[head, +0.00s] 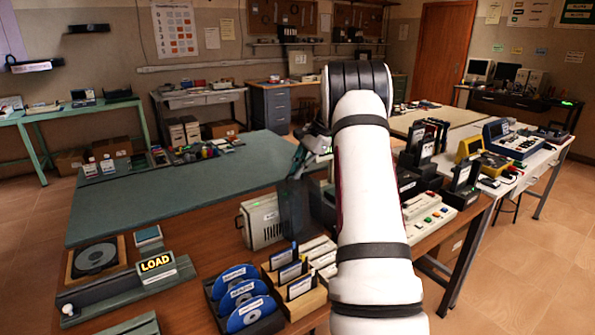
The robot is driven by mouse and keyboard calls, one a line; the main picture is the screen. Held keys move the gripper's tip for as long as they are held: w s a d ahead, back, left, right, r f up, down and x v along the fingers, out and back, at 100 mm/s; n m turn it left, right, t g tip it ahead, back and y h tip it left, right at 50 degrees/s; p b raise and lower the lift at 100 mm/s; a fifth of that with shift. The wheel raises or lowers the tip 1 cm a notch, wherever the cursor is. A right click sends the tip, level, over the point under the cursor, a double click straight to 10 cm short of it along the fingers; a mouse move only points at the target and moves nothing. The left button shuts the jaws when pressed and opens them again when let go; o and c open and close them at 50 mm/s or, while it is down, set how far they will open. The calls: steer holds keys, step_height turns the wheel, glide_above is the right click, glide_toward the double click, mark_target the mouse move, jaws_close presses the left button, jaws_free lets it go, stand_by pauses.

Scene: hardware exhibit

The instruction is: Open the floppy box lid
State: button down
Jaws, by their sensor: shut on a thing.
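A dark, smoky, see-through panel (293,212), which looks like the floppy box lid, stands about upright on the bench, right of a beige case. My gripper (298,168) is at its top edge and appears shut on it. My white arm reaches in from the bottom right and covers much of the view around the gripper. The fingertips are small and dark, so their exact hold is hard to see. The body of the floppy box cannot be made out clearly; part of it may lie behind my arm.
The beige case (262,222) stands close left of the panel. Blue discs in a black rack (215,312) and wooden card trays (312,303) are in front. A LOAD sign (157,264) is at left. Devices crowd the right side. The green mat (180,195) has clear room.

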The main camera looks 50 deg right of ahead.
steer(key=c, duration=1.8)
jaws_free()
steer(key=shift+r, duration=0.15)
steer(key=v, duration=1.2)
steer(key=shift+d, duration=0.1)
